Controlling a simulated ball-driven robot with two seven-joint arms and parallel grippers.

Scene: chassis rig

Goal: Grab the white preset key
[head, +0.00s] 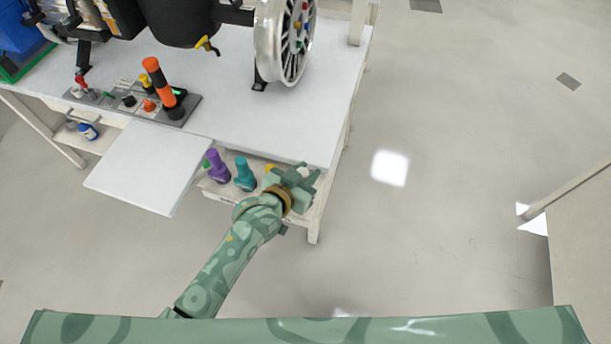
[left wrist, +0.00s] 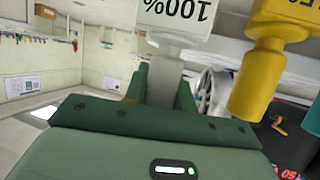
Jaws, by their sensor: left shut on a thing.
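The white preset key (left wrist: 176,24), marked 100% and seen upside down, is in the left wrist view at the top centre. My left gripper (left wrist: 162,88) is shut on its pale shaft. In the head view my left gripper (head: 304,174) is at the right end of the shelf under the table edge and hides the white key. A yellow key (left wrist: 262,60) is close beside it on the right in the wrist view. My right gripper is not in view.
A purple key (head: 217,166) and a teal key (head: 244,174) stand on the shelf left of my gripper. A white flap (head: 150,165) juts out further left. A wheel (head: 286,42) and a control panel (head: 140,103) are on the white table (head: 240,120).

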